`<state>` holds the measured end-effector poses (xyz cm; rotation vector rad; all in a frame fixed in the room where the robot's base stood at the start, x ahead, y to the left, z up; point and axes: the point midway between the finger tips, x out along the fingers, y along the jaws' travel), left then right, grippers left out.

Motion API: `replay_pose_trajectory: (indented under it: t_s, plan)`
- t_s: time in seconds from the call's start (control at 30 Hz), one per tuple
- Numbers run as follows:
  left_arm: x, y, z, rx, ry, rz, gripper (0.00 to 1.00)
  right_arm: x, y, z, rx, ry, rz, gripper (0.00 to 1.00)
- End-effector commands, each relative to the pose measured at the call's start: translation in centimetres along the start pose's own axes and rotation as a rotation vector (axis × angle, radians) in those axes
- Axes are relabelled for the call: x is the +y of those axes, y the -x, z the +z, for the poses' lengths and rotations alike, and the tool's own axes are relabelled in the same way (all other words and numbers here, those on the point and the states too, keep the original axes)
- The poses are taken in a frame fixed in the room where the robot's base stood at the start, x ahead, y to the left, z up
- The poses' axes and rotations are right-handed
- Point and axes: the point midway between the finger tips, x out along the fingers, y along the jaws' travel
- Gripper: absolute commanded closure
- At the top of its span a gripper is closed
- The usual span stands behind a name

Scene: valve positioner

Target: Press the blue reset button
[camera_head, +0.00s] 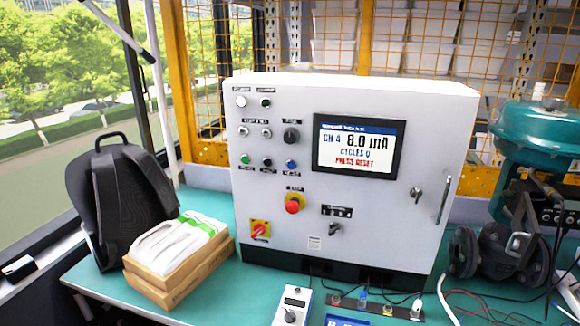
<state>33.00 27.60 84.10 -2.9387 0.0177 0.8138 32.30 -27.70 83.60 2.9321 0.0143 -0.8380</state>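The blue button (291,164) is small and round. It sits on the front of the white control cabinet (400,230), at the right end of a row with a green button (245,159) and a black button (267,162). The label under it is too small to read surely. The cabinet's screen (358,147) shows "CH 4", "8.0 mA", a cycles line and "PRESS RESET" in red. Neither of my grippers shows in the head view.
Below the row are a red emergency-stop knob (294,204) and a red rotary switch (259,230). A backpack (110,195) and boxes (180,280) stand left. A teal actuator (545,130) stands right. A handheld meter (293,306) and cables lie in front.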

Motion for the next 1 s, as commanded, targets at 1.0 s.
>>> replay_pose_trajectory:
  t_s: [1.0]
  plan:
    - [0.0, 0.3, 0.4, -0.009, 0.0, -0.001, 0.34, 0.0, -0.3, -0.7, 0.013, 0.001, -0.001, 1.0]
